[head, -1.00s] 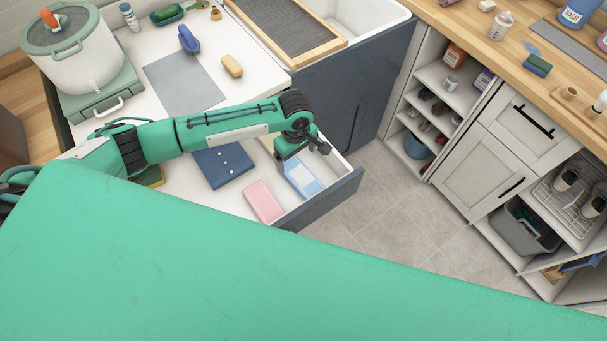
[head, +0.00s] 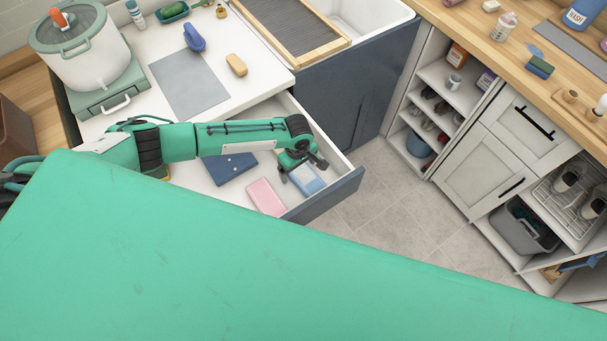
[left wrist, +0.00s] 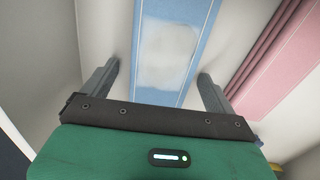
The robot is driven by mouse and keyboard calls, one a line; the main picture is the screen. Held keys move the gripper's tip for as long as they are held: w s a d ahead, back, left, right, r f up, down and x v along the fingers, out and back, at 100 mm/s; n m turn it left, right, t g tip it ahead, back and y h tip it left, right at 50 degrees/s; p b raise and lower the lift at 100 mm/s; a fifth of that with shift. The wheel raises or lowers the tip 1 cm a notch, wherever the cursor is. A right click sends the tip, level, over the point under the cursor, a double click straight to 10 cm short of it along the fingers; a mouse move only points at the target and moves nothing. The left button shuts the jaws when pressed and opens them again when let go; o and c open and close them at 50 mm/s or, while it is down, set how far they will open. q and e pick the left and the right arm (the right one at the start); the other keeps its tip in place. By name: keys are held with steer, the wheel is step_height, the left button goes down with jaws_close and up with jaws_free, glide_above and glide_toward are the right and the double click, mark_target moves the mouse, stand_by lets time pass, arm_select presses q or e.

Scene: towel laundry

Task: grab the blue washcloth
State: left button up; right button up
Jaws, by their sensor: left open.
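The blue washcloth (head: 307,179) is light blue with a paler middle patch. It lies in the open drawer (head: 325,203), near the drawer's front right part. In the left wrist view the washcloth (left wrist: 172,45) runs up the middle of the picture, between the two fingers. The right gripper is not in view.
A pink cloth (head: 266,197) lies left of the washcloth, and a dark blue cloth (head: 229,168) lies further left. The drawer walls stand close around them. The counter with a grey mat (head: 189,83) is above. The tiled floor (head: 400,210) is clear.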

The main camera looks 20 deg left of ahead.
arm_select(q)
steer(key=c, duration=1.1)
